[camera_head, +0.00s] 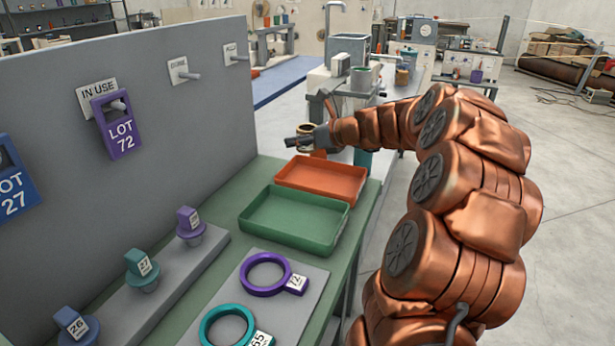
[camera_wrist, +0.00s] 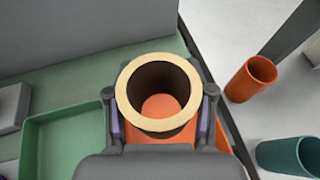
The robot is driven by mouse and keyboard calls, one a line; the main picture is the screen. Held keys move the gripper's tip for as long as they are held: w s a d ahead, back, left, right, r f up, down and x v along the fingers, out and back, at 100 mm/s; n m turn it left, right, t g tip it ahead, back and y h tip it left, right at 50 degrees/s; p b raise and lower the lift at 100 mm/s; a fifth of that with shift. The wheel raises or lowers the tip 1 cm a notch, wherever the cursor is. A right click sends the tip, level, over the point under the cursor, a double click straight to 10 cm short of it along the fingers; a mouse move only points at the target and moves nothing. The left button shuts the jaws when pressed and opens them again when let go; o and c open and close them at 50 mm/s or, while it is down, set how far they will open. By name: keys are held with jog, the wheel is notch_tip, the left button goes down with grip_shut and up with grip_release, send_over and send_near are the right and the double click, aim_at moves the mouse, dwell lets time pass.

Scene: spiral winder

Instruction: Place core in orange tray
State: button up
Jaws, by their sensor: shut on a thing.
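The core, a tan hollow tube (camera_wrist: 125,95), is between the two fingers of my gripper (camera_wrist: 160,108) in the wrist view. My gripper is shut on it, and orange shows through its bore. In the head view my gripper (camera_head: 303,141) is at the far end of the bench, above and behind the orange tray (camera_head: 322,192). The orange tray looks empty. Whether the core touches anything below cannot be told.
The empty green tray (camera_head: 345,226) lies in front of the orange tray. A grey panel (camera_head: 180,110) with hanging lot tags stands at the left. Purple and teal rings (camera_head: 246,277) lie nearer. Orange (camera_wrist: 250,79) and teal (camera_wrist: 290,156) cups stand right in the wrist view.

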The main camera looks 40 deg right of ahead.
jog(key=shift+d+f, duration=0.2)
jog(key=shift+d, duration=0.3)
jog(key=b, duration=0.1)
send_over(305, 179)
notch_tip(305, 179, down, 6)
jog(key=shift+w+f, duration=0.1)
jog(key=shift+f, duration=0.05)
jog(key=shift+f+b, duration=0.45)
jog(key=shift+f, duration=1.3)
jog(key=shift+a+f, duration=0.1)
jog(key=shift+f, duration=0.05)
jog(key=o, duration=1.1)
jog(key=shift+r, duration=0.2)
jog(key=p+v, duration=0.1)
jog(key=v, duration=1.1)
